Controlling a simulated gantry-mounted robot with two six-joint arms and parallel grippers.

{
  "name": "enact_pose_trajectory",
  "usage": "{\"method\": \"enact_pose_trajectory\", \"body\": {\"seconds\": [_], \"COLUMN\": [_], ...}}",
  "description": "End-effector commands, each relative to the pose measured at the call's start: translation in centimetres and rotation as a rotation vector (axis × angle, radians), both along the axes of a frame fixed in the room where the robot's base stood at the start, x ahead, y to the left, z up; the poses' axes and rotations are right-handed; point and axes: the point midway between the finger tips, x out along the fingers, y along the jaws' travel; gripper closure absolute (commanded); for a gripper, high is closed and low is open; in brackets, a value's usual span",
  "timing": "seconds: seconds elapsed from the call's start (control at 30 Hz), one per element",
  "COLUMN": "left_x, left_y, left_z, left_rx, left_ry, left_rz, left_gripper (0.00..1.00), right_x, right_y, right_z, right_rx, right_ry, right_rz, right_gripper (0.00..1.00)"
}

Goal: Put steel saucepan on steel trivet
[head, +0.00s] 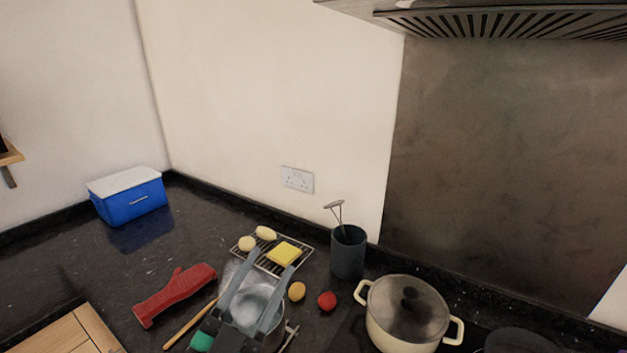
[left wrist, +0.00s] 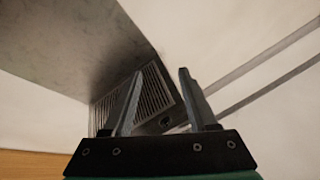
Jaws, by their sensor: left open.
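The steel saucepan (head: 257,297) stands on the dark counter at the lower middle of the head view, partly hidden by my left gripper. My left gripper (head: 271,260) is open, its two grey fingers in front of the pan in the picture; I cannot tell whether they touch it. In the left wrist view the fingers (left wrist: 160,84) are apart with nothing between them. My right gripper is not in view.
A cream pot with lid (head: 408,312) stands at right. A dark utensil crock (head: 348,252) is behind it. An orange item (head: 297,291) and a red one (head: 327,301) lie between. A red mitt (head: 176,294) and wooden stick (head: 190,324) lie left. A blue box (head: 128,196) stands farther back.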

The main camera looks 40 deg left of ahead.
Motion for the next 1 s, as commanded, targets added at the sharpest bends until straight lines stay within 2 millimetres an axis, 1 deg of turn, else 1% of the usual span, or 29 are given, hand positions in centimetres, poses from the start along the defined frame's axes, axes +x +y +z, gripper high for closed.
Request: {"method": "enact_pose_trajectory", "body": {"seconds": [0.03, 0.07, 0.1, 0.17, 0.2, 0.3, 0.37, 0.43, 0.67, 0.77, 0.87, 0.97, 1.0], "left_x": [0.9, 1.2, 1.4, 1.1, 0.7, -0.6, -1.1, -1.5, -1.5, -1.5, -1.5, -1.5, -1.5], "left_y": [-2.0, -3.2, -4.7, -6.9, -8.2, -10.5, -11.3, -11.8, -11.8, -11.8, -11.7, -11.7, -11.7], "left_z": [4.6, 7.0, 10.2, 14.4, 17.0, 21.4, 23.0, 23.8, 24.0, 24.7, 27.0, 30.9, 32.6], "left_rx": [-0.057, -0.097, -0.146, -0.212, -0.247, -0.311, -0.332, -0.345, -0.348, -0.348, -0.347, -0.346, -0.346], "left_ry": [-0.103, -0.155, -0.216, -0.296, -0.339, -0.412, -0.435, -0.446, -0.45, -0.45, -0.45, -0.45, -0.45], "left_rz": [-0.094, -0.154, -0.234, -0.351, -0.419, -0.553, -0.6, -0.628, -0.632, -0.631, -0.63, -0.629, -0.629], "left_gripper": [0.42, 0.42, 0.42, 0.42, 0.42, 0.42, 0.42, 0.42, 0.42, 0.42, 0.42, 0.42, 0.42], "right_x": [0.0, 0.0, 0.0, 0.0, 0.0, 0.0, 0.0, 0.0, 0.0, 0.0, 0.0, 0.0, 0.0], "right_y": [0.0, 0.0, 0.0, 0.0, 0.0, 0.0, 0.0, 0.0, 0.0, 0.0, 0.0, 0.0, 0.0], "right_z": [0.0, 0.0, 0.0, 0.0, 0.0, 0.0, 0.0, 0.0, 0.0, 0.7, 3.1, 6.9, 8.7], "right_rx": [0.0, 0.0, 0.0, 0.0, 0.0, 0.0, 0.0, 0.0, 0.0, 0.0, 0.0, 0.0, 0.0], "right_ry": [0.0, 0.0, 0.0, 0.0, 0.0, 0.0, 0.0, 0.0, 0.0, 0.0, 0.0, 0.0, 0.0], "right_rz": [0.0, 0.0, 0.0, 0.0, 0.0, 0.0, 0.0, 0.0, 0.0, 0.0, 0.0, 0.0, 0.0], "right_gripper": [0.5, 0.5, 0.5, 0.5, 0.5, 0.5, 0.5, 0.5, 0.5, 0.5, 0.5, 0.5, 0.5]}}
